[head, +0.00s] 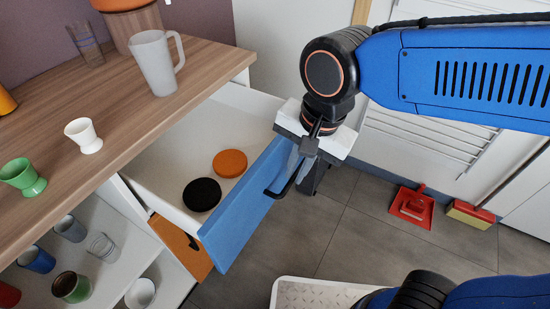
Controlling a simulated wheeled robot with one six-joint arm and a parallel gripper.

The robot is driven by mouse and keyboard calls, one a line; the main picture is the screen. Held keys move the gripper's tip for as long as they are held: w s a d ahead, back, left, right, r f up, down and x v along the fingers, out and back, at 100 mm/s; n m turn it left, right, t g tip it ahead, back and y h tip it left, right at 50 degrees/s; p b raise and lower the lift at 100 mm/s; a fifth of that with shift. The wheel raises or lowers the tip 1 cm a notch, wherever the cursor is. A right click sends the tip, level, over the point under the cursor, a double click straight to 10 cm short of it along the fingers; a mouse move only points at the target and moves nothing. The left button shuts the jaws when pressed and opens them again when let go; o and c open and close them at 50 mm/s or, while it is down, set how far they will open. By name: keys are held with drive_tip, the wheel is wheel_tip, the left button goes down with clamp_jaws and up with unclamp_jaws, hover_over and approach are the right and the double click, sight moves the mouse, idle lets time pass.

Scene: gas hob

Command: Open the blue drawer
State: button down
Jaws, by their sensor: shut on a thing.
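The blue drawer (232,228) is pulled out from under the wooden counter. Its blue front faces right, with a dark bar handle (285,186) on it. The white drawer inside shows an orange disc (230,163) and a black disc (202,194) lying on its floor. My gripper (308,165) is at the far part of the blue front and is shut on the handle. The fingertips are partly hidden by the gripper body.
The wooden counter (110,115) holds a white pitcher (154,65), a white cup (83,135) and a green cup (22,176). An orange front (180,250) sits below the drawer. Open shelves hold several cups.

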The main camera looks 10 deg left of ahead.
drive_tip(key=shift+s+d, duration=0.3)
drive_tip(key=shift+d, duration=0.4)
drive_tip(key=shift+s+d, duration=0.25)
drive_tip(key=shift+d, duration=0.5)
drive_tip(key=shift+s+d, duration=0.3)
drive_tip(key=shift+d, duration=0.4)
drive_tip(key=c, duration=1.8)
unclamp_jaws()
drive_tip(key=shift+c, duration=0.2)
drive_tip(key=s+d+r, duration=0.1)
drive_tip(key=d+r, duration=0.2)
drive_tip(key=r, duration=1.4)
drive_tip(key=shift+s, duration=0.15)
drive_tip(key=shift+d, duration=0.1)
drive_tip(key=w+d+f+n+t+h, duration=0.1)
drive_tip(key=w+d+f+n+t, duration=0.1)
drive_tip(key=d+f, duration=0.7)
drive_tip(key=w+d+f+n+t+h, duration=0.1)
drive_tip(key=w+d+f+n+t, duration=0.1)
drive_tip(key=d+f, duration=0.7)
drive_tip(key=d, duration=0.4)
drive_tip(key=shift+d+f, duration=0.15)
drive_tip(key=shift+f, duration=0.15)
